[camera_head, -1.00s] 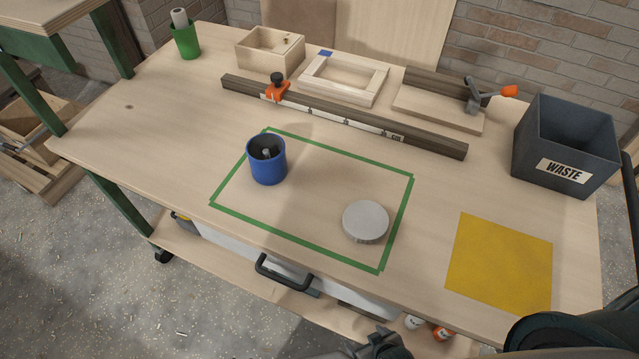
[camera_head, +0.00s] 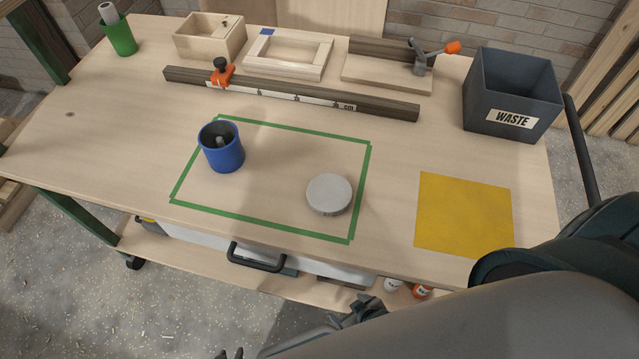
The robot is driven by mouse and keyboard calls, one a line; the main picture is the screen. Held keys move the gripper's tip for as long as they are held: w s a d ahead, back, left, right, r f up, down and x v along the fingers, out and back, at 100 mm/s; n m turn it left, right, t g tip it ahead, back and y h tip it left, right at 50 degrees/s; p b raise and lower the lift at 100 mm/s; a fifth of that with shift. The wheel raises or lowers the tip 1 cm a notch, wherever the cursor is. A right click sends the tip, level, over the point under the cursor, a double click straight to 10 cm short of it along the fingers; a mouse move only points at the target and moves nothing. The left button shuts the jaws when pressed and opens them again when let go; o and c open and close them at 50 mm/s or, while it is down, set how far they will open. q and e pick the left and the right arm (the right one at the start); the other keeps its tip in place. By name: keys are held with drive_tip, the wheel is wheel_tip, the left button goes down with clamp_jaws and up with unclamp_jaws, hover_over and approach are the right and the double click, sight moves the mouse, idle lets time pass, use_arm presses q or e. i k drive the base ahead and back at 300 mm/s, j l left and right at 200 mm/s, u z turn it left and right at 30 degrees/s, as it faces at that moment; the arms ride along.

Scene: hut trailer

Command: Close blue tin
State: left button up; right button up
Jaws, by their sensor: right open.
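The blue tin (camera_head: 224,155) stands upright and uncovered inside the green taped outline (camera_head: 262,222), toward its left side. Something grey stands inside the tin. A round grey lid (camera_head: 329,192) lies flat near the outline's right side, apart from the tin. My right gripper (camera_head: 352,314) is open at the bottom, in front of the table's front edge and away from both; my arm partly hides it. Only small dark tips of my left gripper (camera_head: 230,353) show at the bottom edge, too little to tell its opening.
A yellow square (camera_head: 464,214) lies at the right, below the grey waste bin (camera_head: 513,95). A long ruler rail with an orange clamp (camera_head: 222,72) lies behind the outline. Wooden boxes, a board and a green cup (camera_head: 119,38) stand at the back.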

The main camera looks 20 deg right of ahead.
sight(228, 158)
drive_tip(key=z, duration=1.7)
drive_tip(key=k+j, duration=0.25)
drive_tip(key=j, duration=0.15)
drive_tip(key=k+j, duration=0.2)
drive_tip(key=j, duration=0.2)
drive_tip(key=k+j+z, duration=0.1)
drive_tip(key=k+j, duration=0.15)
drive_tip(key=j, duration=0.15)
